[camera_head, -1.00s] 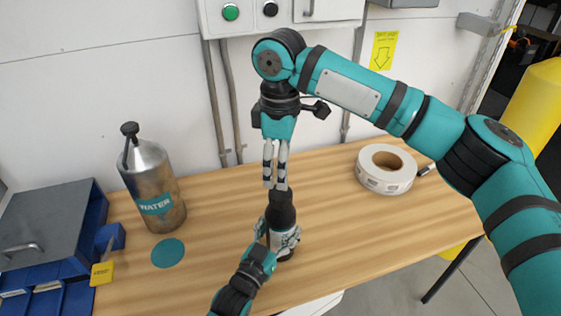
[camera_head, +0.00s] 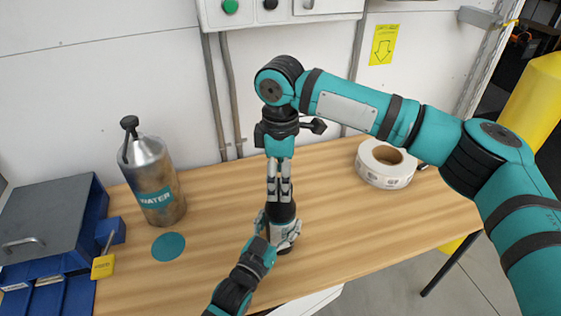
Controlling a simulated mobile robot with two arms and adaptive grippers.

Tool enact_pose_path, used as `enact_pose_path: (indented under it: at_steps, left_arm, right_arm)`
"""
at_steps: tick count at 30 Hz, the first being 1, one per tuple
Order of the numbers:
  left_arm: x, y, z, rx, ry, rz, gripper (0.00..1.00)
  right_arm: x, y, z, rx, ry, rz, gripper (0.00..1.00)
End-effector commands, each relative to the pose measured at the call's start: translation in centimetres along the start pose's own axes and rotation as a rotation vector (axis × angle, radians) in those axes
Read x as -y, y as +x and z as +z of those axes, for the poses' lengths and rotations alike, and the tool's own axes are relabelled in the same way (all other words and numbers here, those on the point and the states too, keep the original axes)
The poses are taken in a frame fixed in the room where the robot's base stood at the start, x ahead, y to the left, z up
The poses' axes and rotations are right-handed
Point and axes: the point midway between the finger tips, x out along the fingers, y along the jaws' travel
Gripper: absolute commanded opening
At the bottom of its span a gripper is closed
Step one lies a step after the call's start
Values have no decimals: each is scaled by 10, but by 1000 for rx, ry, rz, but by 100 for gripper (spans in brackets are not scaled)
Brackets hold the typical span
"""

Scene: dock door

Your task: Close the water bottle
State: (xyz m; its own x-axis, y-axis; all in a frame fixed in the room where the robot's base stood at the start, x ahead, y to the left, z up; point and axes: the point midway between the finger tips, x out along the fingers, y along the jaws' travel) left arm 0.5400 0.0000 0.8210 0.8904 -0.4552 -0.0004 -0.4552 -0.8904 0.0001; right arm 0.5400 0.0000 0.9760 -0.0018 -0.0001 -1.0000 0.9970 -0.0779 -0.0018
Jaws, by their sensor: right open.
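A dark bottle with a black top (camera_head: 282,212) stands upright near the middle of the table. My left gripper (camera_head: 279,236) comes in from the lower left and is shut around its lower part, which it mostly hides. My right gripper (camera_head: 279,198) points straight down with open fingers at the bottle's black top, one finger on each side. Whether the fingers touch it cannot be told. A metal flask labelled WATER (camera_head: 153,175), with a black cap on it, stands upright at the left, apart from both grippers.
A teal disc (camera_head: 168,247) lies flat before the flask. A grey and blue drawer box (camera_head: 50,225) with a yellow tag (camera_head: 103,267) fills the left end. A white tape roll (camera_head: 384,165) lies at the back right. The table (camera_head: 370,235) is clear at front right.

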Motion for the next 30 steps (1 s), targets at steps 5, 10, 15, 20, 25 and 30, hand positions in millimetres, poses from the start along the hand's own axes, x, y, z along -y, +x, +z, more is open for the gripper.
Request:
enact_pose_path:
  at_steps: [5,10,15,20,25,30]
  left_arm:
    - [0,0,0,0,1,0,0]
    - [0,0,0,0,1,0,0]
    - [0,0,0,0,1,0,0]
    - [0,0,0,0,1,0,0]
    - [0,0,0,0,1,0,0]
    - [0,0,0,0,0,0,0]
  right_arm:
    - [0,19,0,0,1,0,67]
    - [0,25,0,0,1,1,67]
    - [0,25,0,0,1,1,67]
    - [0,25,0,0,1,1,53]
    - [0,25,0,0,1,1,31]
    - [0,25,0,0,0,0,8]
